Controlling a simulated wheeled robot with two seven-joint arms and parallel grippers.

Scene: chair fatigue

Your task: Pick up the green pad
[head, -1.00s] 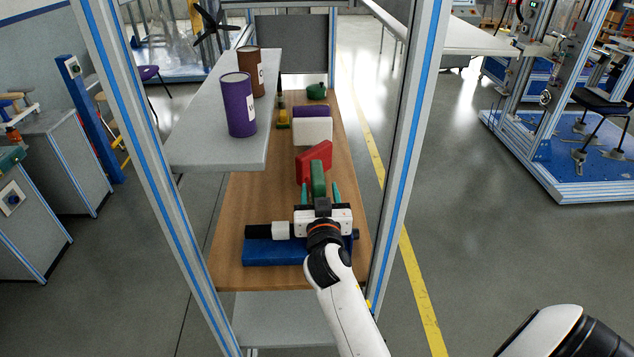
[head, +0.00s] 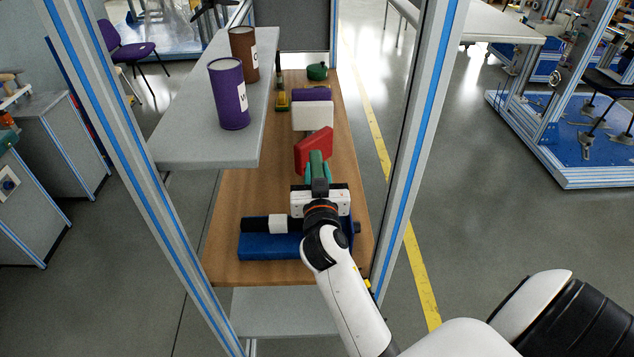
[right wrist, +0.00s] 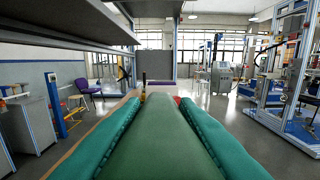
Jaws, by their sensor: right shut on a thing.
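The green pad (head: 318,159) stands on edge above the wooden board, pointing away from me. My right gripper (head: 318,174) has its teal fingers shut on the pad, one on each side. In the right wrist view the green pad (right wrist: 160,140) fills the middle, between the two teal fingers (right wrist: 160,128). I cannot tell whether the pad's lower edge touches the board. My left gripper is not in view.
A red pad (head: 314,150) stands just beyond, with a white pad (head: 312,116) and a purple pad (head: 311,94) behind it. A grey shelf (head: 200,140) holds a purple can (head: 229,95) and a brown can (head: 243,55). Frame posts flank the board (head: 240,195).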

